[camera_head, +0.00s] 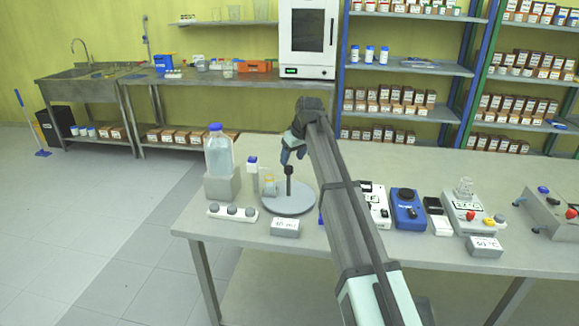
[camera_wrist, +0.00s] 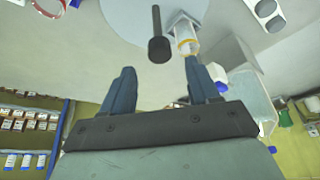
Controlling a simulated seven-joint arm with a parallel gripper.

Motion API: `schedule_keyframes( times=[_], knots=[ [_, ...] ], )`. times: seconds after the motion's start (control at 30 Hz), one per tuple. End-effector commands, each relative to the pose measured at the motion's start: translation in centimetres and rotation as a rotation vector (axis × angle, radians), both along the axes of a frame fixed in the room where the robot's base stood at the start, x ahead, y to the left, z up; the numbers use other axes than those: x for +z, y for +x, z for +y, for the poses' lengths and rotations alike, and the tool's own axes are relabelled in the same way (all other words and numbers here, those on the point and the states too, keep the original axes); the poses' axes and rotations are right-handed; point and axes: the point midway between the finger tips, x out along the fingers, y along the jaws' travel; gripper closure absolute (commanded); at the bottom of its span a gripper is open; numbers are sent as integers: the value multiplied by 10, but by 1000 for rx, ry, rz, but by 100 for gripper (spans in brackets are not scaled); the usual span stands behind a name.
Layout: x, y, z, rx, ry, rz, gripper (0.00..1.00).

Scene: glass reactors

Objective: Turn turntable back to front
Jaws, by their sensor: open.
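The turntable (camera_head: 292,206) is a flat grey disc on the bench. A dark upright post with a thicker black top (camera_head: 289,172) rises from it. A small glass vessel with a yellow band (camera_head: 268,184) stands at its left part. My gripper (camera_head: 291,158) is above the back of the turntable, close to the post. In the wrist view my gripper (camera_wrist: 161,78) is open and empty. There the post (camera_wrist: 158,45) is just beyond the gap between the fingers, and the vessel (camera_wrist: 186,42) is beyond the right finger. The turntable (camera_wrist: 122,14) is partly out of view.
Left of the turntable are a large blue-capped bottle (camera_head: 219,155) on a grey block, a small blue-capped container (camera_head: 252,174) and a strip with round knobs (camera_head: 233,213). A label block (camera_head: 285,228) sits in front. Blue and white devices (camera_head: 408,210) stand to the right, beyond my arm.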

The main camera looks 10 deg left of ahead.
Motion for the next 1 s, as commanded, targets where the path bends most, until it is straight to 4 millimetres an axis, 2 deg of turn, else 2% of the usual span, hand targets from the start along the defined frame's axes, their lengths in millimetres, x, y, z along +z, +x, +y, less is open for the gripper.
schedule_keyframes(
  times=[0.1, 0.3, 0.5, 0.77, 1.0],
  knots=[
    [-19, 6, 5, 0, -1, 2, 40],
    [-40, 12, 11, -1, -1, 2, 40],
    [-48, 14, 14, -1, 0, 0, 40],
    [-49, 15, 14, -1, 0, 0, 40],
    [-49, 14, 14, -1, 0, 0, 60]
  ],
)
